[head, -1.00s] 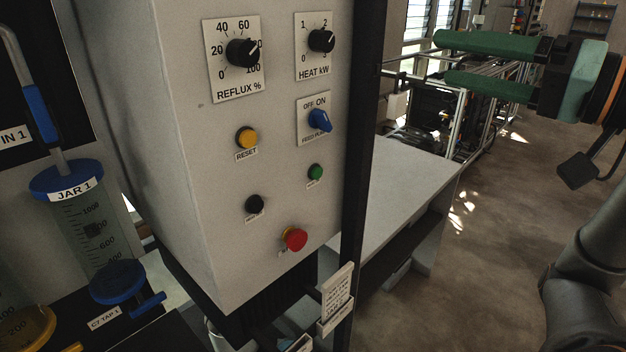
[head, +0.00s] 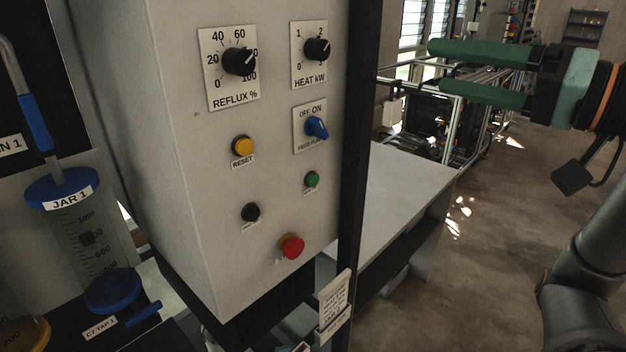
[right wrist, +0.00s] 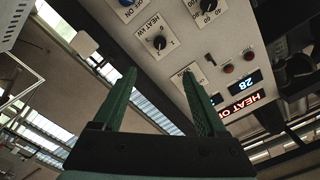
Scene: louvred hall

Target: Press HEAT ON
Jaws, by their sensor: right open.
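The grey control cabinet front carries several controls in the head view. A small green button (head: 312,179) sits below the blue FEED knob (head: 316,127); its label is too small to read. A black button (head: 251,212) is lower left of it, its label also unreadable. In the right wrist view a red-lit sign (right wrist: 243,105) reads "HEAT O", its end unclear. My right gripper (head: 437,66) is open and empty, right of the cabinet and apart from it. Its spread green fingers also show in the right wrist view (right wrist: 160,72). My left gripper is not in view.
The REFLUX knob (head: 238,61), HEAT kW knob (head: 317,49), yellow RESET button (head: 243,146) and red mushroom button (head: 292,246) share the panel. A dark post (head: 351,190) edges the cabinet. A pale bench (head: 400,190) stands behind; floor at right is open.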

